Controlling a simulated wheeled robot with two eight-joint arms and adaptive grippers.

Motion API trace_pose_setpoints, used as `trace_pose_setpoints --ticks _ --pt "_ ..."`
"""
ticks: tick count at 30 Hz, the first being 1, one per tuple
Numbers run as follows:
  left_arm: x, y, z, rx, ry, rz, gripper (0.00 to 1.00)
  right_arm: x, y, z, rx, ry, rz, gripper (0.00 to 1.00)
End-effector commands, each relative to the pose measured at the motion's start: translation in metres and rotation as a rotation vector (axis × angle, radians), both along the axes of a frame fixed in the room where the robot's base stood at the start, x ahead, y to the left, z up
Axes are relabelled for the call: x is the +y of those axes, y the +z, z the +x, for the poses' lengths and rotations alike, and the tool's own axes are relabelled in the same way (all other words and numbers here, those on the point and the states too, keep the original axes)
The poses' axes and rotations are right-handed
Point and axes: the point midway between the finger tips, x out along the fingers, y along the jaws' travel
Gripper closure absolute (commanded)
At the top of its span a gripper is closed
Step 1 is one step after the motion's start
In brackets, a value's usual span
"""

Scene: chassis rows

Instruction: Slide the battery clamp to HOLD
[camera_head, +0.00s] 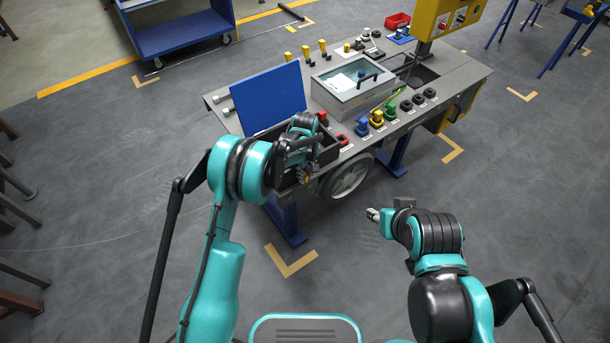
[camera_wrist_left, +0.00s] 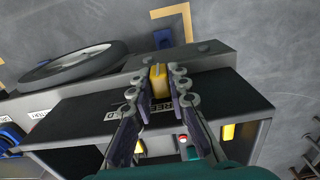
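The battery clamp (camera_wrist_left: 158,78) shows in the left wrist view as a yellow block at the edge of the dark open battery box (camera_wrist_left: 85,118). My left gripper (camera_wrist_left: 160,88) has its two fingers drawn close together, one on each side of the yellow block, and looks shut on it. Labels beside the fingers are partly covered, so the clamp's position against them cannot be read. In the head view my left gripper (camera_head: 303,172) is over the front of the box and hides the clamp. My right gripper (camera_head: 373,214) is off the bench's front; its fingers are too small to judge.
A raised blue lid (camera_head: 265,100) stands behind the box. A wheel (camera_head: 348,177) hangs at the bench front. A clear-lidded case (camera_head: 352,82) and several coloured connectors (camera_head: 377,118) are to the right. A blue cart (camera_head: 180,35) stands behind. Floor in front is clear.

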Motion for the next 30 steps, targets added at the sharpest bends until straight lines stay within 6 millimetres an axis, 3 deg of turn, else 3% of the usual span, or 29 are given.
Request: trace_pose_setpoints --ticks 5,13,23,24,25,30 --pt "-0.005 0.0 0.004 0.0 -0.001 0.0 1.0 0.0 0.0 0.0 0.0 0.0 0.0 0.6" --pt "-0.041 0.0 0.03 0.0 -0.001 0.0 1.0 0.0 -0.002 0.0 0.0 0.0 0.0 0.6" --pt "-0.045 0.0 0.033 -0.003 0.0 -0.003 1.0 0.0 -0.002 0.0 0.0 0.0 0.0 0.6" --pt "-0.045 0.0 0.033 -0.004 -0.001 -0.002 0.73 0.0 -0.002 0.0 0.0 0.0 0.0 0.6" --pt "-0.045 0.0 0.033 -0.004 -0.001 -0.002 0.65 0.0 -0.002 0.0 0.0 0.0 0.0 0.6" --pt "-0.045 0.0 0.032 -0.002 0.0 -0.001 0.62 0.0 -0.002 0.0 0.0 0.0 0.0 0.6"
